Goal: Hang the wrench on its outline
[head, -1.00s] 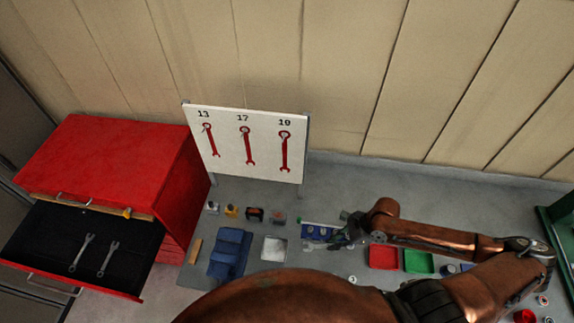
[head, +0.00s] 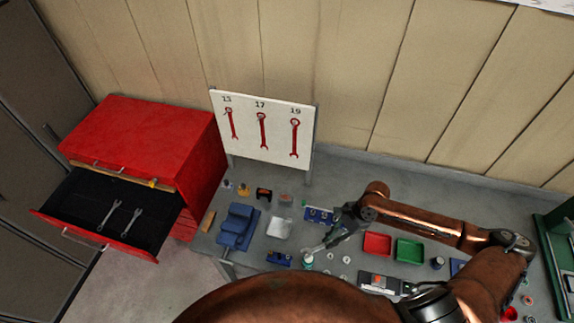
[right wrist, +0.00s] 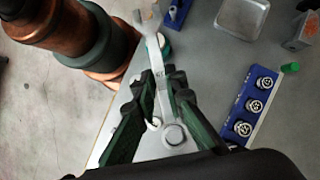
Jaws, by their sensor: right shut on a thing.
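My right gripper (head: 340,228) is shut on a silver wrench (head: 314,247), above the grey bench. In the right wrist view the fingers (right wrist: 160,82) grip the wrench's shank, and its open jaw (right wrist: 147,18) points away from me. The white board (head: 270,148) stands at the back of the bench with three red wrench outlines, marked 13, 17 and 19. The 13 outline (head: 232,123), 17 outline (head: 262,130) and 19 outline (head: 295,139) have no wrench over them. Marks on the held wrench are too small to read. My left gripper is out of view.
A red tool cabinet (head: 145,140) at left has an open drawer (head: 80,195) with two wrenches (head: 120,217) inside. On the bench are a blue vise (head: 238,227), a blue socket rail (right wrist: 248,107), a red tray (head: 377,244) and a green tray (head: 409,250).

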